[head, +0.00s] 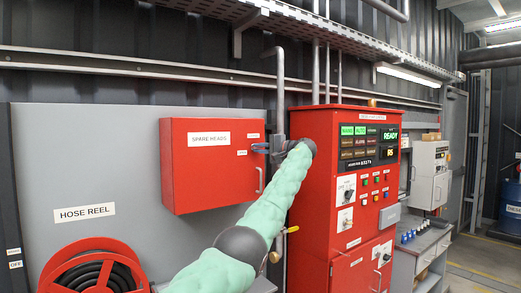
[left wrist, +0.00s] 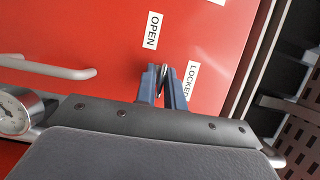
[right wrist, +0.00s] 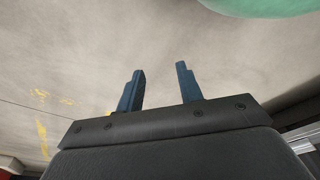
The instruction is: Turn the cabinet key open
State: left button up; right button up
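The red cabinet labelled SPARE HEADS (head: 205,180) hangs on the grey wall panel, its door shut. My left gripper (head: 262,148) is at the right side of the cabinet door, by its small labels. In the left wrist view, the left gripper's fingers (left wrist: 163,80) are close together on a thin silvery key (left wrist: 163,72), mostly hidden between them. The OPEN label (left wrist: 152,30) is above and left of the fingertips; the LOCKED label (left wrist: 191,80) is just right of them. My right gripper (right wrist: 158,80) is open and empty above the floor.
The door handle (left wrist: 55,68) is left of the fingers in the left wrist view. The red pump control panel (head: 335,150) stands close right of my left arm. A red hose reel (head: 95,268) is at lower left. A grey pipe (head: 280,95) runs beside the cabinet.

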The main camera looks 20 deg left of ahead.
pick_arm(q)
jog(key=shift+o, duration=1.4)
jog(key=shift+d, duration=0.1)
pick_arm(e)
jog(key=shift+f, duration=0.1)
